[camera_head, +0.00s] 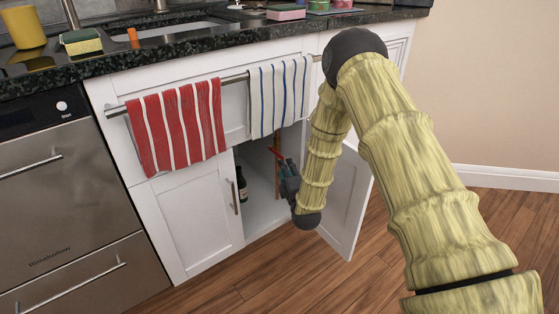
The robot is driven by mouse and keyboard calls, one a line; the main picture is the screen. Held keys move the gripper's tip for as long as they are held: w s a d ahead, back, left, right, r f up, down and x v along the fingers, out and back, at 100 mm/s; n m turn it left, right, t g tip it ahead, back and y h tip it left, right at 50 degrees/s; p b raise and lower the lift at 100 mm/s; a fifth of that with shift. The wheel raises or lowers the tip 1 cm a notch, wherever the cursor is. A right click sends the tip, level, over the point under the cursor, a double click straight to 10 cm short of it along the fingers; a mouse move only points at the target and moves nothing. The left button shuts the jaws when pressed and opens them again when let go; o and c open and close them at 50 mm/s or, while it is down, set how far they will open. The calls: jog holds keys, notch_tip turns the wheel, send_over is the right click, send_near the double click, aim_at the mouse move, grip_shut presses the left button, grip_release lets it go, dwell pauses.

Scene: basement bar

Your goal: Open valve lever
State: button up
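A small red lever (276,152) shows inside the open cabinet under the sink. It is beside an upright copper-coloured pipe (277,178). My gripper (282,166) is at the cabinet opening, with its fingertips close to the red lever. I cannot tell whether they touch it. The gripper is small and dark in this view, so its opening is unclear. My gripper and wrist hide part of the pipe and cabinet interior.
The right cabinet door (347,195) stands open beside my arm; the left door (190,222) is shut. A dark bottle (241,185) stands inside. Red-striped (180,125) and blue-striped (279,96) towels hang on a rail above. The wooden floor (290,270) in front is clear.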

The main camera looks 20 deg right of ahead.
aim_at(280, 157)
jog(key=w+b, duration=0.1)
jog(key=w, duration=0.3)
jog(key=w+b, duration=0.2)
jog(key=w, duration=0.2)
jog(key=shift+w+d, duration=0.2)
jog(key=shift+w, duration=0.1)
jog(key=shift+c, duration=0.5)
grip_shut()
jog(key=shift+a, duration=0.15)
jog(key=shift+r+p, duration=0.1)
jog(key=shift+p, duration=0.2)
